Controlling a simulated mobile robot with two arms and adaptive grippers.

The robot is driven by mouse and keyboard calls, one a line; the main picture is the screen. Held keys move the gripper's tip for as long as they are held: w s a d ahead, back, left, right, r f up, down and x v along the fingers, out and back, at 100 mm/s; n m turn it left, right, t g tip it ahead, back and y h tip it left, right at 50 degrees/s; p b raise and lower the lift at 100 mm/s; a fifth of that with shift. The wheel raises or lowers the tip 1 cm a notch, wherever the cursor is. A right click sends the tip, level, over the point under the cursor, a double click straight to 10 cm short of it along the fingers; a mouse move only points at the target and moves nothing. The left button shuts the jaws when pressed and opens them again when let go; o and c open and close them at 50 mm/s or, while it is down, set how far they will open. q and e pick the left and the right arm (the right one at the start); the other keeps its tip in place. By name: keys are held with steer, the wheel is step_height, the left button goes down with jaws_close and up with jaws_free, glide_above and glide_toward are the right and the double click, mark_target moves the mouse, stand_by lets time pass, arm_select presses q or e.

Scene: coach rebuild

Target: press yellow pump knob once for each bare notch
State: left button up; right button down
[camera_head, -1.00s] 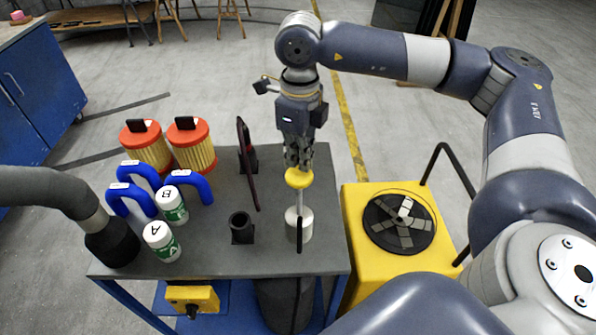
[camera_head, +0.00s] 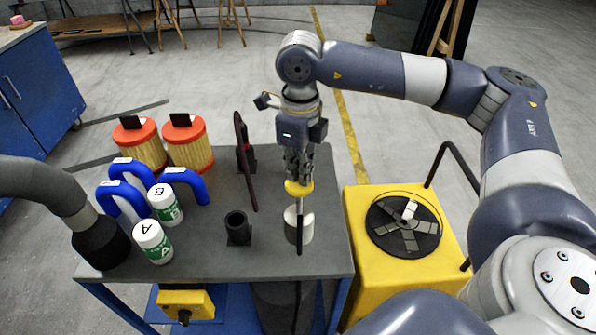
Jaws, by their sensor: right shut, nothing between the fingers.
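The yellow pump knob (camera_head: 299,188) sits on a short stem above a pale pump cylinder (camera_head: 306,232) near the right end of the grey bench. My right gripper (camera_head: 299,178) is shut and empty, pointing down, with its fingertips on or just above the knob's top. The exact contact is hard to tell. A black round disc (camera_head: 384,239) with several grey segments and one paler segment lies on a yellow unit to the right. Which of its notches are bare is unclear at this size. My left gripper is not in view.
On the bench (camera_head: 200,259) stand two orange-topped filters (camera_head: 190,152), blue bent pipes (camera_head: 118,192), white-and-green bottles A (camera_head: 153,244) and B (camera_head: 165,207), a black socket (camera_head: 238,230) and a dark upright lever (camera_head: 244,157). A grey hose (camera_head: 45,183) enters at left.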

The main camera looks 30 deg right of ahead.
steer(key=shift+s+f+b, duration=0.1)
steer(key=shift+f+b, duration=2.2)
steer(key=shift+f, duration=0.8)
steer(key=shift+r+p, duration=3.8)
steer(key=shift+r, duration=2.3)
steer(key=shift+r, duration=0.15)
step_height(320, 180, up, 6)
steer(key=p, duration=0.4)
glide_above(300, 192)
steer(key=w+d, duration=0.1)
steer(key=w, duration=0.1)
steer(key=shift+w+d, duration=0.1)
steer(key=shift+d, duration=0.1)
